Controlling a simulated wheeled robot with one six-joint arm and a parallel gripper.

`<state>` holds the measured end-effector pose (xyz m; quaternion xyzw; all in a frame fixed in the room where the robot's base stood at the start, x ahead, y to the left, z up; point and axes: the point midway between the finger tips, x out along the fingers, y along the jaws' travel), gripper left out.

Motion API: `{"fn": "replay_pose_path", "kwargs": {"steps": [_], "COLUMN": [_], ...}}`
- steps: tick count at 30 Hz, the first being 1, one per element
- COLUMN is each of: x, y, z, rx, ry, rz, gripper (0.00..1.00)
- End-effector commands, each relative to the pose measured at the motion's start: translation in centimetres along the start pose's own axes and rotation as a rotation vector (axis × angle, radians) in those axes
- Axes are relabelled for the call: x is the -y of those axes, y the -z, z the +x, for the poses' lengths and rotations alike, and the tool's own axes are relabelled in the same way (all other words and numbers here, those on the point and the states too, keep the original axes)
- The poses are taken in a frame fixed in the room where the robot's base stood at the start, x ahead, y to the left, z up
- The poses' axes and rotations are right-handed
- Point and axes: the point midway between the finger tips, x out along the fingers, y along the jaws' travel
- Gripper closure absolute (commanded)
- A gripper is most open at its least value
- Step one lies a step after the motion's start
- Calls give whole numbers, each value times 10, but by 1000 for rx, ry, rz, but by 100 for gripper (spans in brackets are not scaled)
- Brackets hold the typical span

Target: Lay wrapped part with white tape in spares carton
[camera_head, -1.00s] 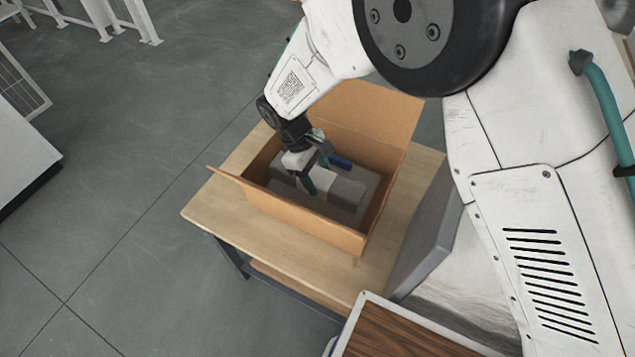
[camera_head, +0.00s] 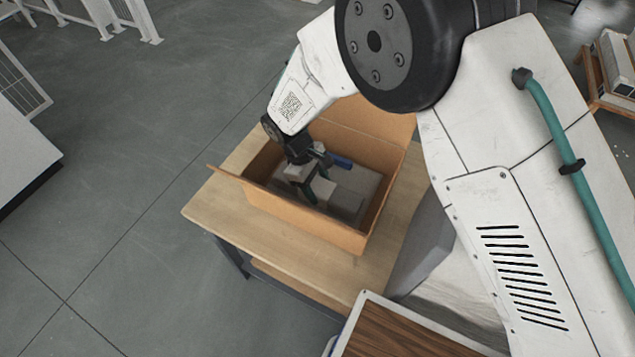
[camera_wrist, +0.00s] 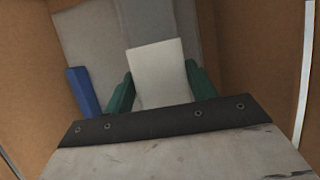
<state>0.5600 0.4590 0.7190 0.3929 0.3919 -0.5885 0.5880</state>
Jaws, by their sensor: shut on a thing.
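The spares carton (camera_head: 305,226) stands open on a wooden table, flaps up. My gripper (camera_head: 317,182) is down inside it, shut on the grey wrapped part with white tape (camera_head: 323,189). In the wrist view the white tape (camera_wrist: 160,72) lies between the green fingers of my gripper (camera_wrist: 158,82), with a grey stretch of the part beyond. The part is low in the carton, near its grey floor. I cannot tell whether it touches the floor. My gripper and wrist hide some of it.
A blue item (camera_head: 341,162) lies in the carton beside the part; it also shows in the wrist view (camera_wrist: 83,92). The carton walls (camera_wrist: 25,75) are close on both sides. Bare tabletop (camera_head: 225,205) shows around the carton.

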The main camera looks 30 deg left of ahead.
Motion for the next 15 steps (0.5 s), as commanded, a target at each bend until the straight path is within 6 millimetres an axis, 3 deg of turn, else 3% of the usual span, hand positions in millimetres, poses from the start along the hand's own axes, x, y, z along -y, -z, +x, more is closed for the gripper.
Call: {"fn": "replay_pose_path", "kwargs": {"steps": [1,2,4,15], "x": [0,0,0,0], "y": [0,0,0,-2], "z": [-1,0,0,-5], "rx": [-1,0,0,-1], "ry": [-1,0,0,-1], "rz": [0,0,0,0], "gripper": [91,41,22,22]}}
